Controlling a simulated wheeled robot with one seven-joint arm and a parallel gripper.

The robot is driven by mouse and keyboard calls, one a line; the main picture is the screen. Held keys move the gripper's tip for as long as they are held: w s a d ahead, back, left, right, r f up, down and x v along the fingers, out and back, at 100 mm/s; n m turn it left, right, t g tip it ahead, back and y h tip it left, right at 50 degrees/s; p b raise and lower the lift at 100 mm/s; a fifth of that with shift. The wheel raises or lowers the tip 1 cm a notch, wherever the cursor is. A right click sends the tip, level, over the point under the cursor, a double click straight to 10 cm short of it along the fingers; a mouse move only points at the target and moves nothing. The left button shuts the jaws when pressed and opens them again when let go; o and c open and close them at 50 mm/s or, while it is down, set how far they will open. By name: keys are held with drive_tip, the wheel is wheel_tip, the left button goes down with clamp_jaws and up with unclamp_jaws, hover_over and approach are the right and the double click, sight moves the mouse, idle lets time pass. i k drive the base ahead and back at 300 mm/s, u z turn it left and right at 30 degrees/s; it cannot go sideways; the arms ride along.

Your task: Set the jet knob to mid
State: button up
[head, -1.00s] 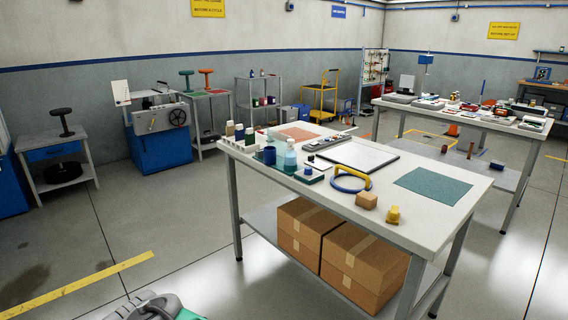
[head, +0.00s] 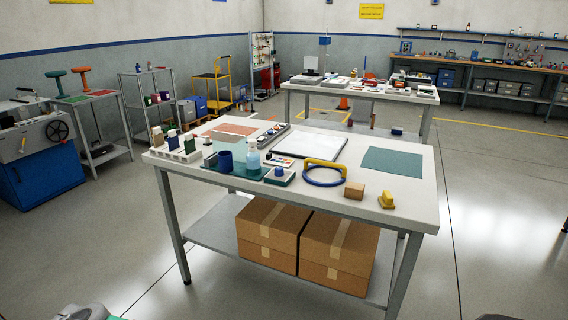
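I cannot make out a jet knob for certain. A blue machine (head: 40,155) with a grey panel and a black handwheel (head: 57,131) stands at the far left, partly cut off by the picture edge.
The near table (head: 400,207) fills the middle, with cardboard boxes (head: 268,232) on its lower shelf. A second loaded table (head: 362,92) stands behind. Floor (head: 500,230) is clear at right and front left.

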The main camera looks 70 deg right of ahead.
sight(279, 172)
drive_tip(key=z, duration=0.75)
drive_tip(key=i, duration=0.8)
drive_tip(key=z, duration=0.9)
